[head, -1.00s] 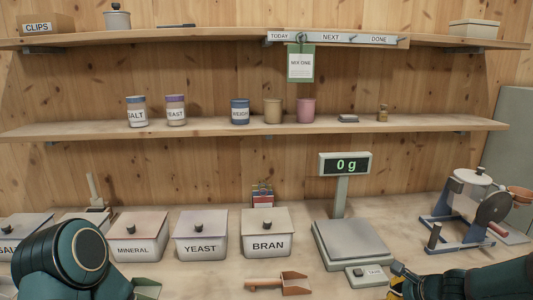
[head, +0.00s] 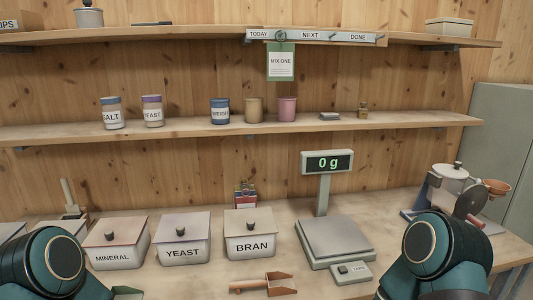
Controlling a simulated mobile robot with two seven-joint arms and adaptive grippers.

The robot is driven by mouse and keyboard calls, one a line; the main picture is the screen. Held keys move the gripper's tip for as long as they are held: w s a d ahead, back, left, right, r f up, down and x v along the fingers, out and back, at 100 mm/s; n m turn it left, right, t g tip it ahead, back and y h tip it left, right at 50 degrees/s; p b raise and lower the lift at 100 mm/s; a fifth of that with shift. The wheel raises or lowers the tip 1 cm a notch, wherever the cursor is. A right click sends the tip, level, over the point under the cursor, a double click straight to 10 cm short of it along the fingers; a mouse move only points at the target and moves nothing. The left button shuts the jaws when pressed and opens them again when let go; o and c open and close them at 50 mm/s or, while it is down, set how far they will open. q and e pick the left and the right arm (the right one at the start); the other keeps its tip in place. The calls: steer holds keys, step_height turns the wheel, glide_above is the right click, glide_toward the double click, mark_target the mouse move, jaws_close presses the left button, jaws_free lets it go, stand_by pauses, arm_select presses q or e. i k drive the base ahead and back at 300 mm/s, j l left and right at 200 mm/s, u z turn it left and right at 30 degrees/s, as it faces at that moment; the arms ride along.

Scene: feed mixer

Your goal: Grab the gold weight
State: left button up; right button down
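A small gold-coloured piece, which looks like the gold weight (head: 362,110), stands upright near the right part of the middle shelf (head: 420,121). A flat grey block (head: 329,116) lies just left of it, apart from it. Nothing touches the gold piece. Only upper links of my two arms show, at the bottom left and bottom right. Neither gripper is in the picture, so I cannot see their fingers.
Left of it on the shelf stand a pink cup (head: 287,109), a tan cup (head: 254,109) and several labelled jars. On the counter are lidded bins, a scoop (head: 265,284), a scale (head: 335,241) reading 0 g and a mill (head: 452,187). Shelf space right of the gold piece is clear.

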mark_target(362, 112)
steer(key=z, duration=0.8)
